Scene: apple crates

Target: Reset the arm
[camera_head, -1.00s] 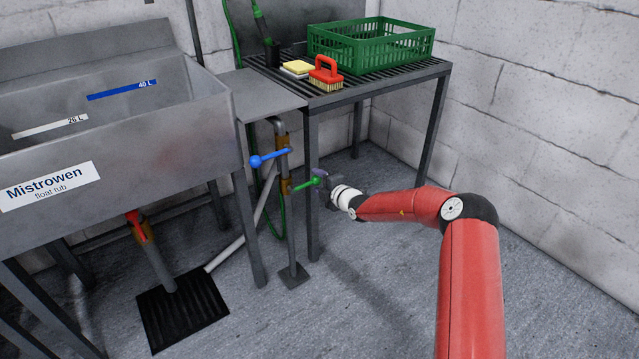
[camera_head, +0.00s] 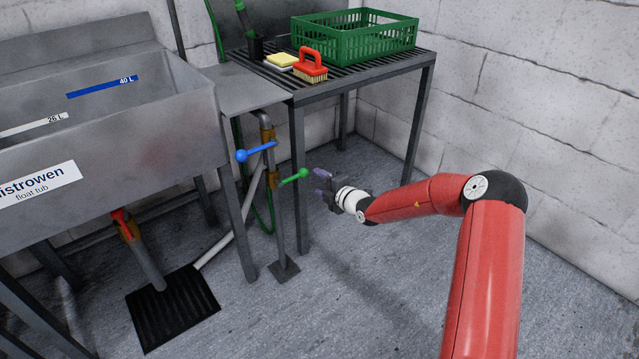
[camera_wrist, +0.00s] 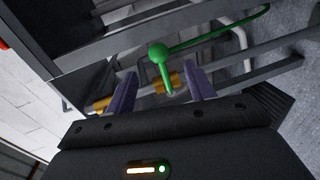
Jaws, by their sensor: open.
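My red arm reaches in from the right of the head view. My gripper (camera_head: 322,184) is open and empty, just right of the green-handled valve lever (camera_head: 294,177) and apart from it. In the wrist view my two purple fingers (camera_wrist: 160,92) are spread, and the green lever (camera_wrist: 160,54) with its round knob shows ahead, between and beyond them. A blue-handled lever (camera_head: 256,151) sits higher on the same pipe, to the left of the green one.
A steel float tub (camera_head: 120,115) stands at the left, with a red-handled drain valve (camera_head: 121,222) beneath. A slatted table (camera_head: 350,78) carries a green crate (camera_head: 355,42), a red brush (camera_head: 312,66) and a yellow sponge (camera_head: 282,60). Its legs stand near my gripper. Floor in front is clear.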

